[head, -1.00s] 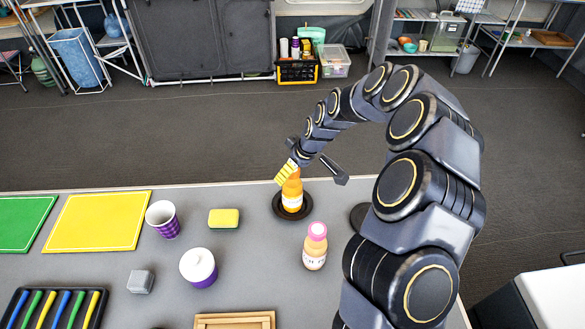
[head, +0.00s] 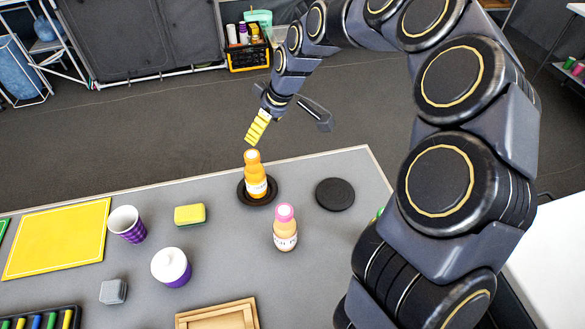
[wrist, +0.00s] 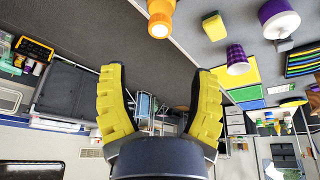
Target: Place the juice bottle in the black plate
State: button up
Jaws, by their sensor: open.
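The orange juice bottle (head: 254,176) stands upright in the black plate (head: 271,196) near the table's far edge. My gripper (head: 257,127) is open, above and apart from the bottle, with its yellow pads showing in the head view. In the wrist view the two yellow fingers (wrist: 160,95) are spread with nothing between them. The bottle's white-topped end (wrist: 160,22) shows there at the top edge, beyond the fingers. A second bottle (head: 285,230) with a pink cap and pale orange contents stands on the table in front of the plate.
A dark round disc (head: 335,194) lies right of the plate. A yellow sponge (head: 190,214), a purple cup (head: 127,224), a white-lidded purple jar (head: 171,267), a grey block (head: 113,292) and a wooden tray (head: 181,321) are on the table. A yellow board (head: 57,238) lies left.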

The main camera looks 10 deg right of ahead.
jog(key=s+a+r+m+g, duration=0.2)
jog(key=s+r, duration=0.3)
jog(key=s, duration=0.6)
jog(key=s+d+m+g+h, duration=0.1)
jog(key=s+d+m, duration=0.1)
jog(key=s, duration=0.9)
jog(key=s+d+m+g+h, duration=0.2)
jog(key=s+m, duration=0.3)
jog(key=s, duration=0.7)
jog(key=shift+d+r, duration=0.35)
jog(key=shift+d, duration=0.25)
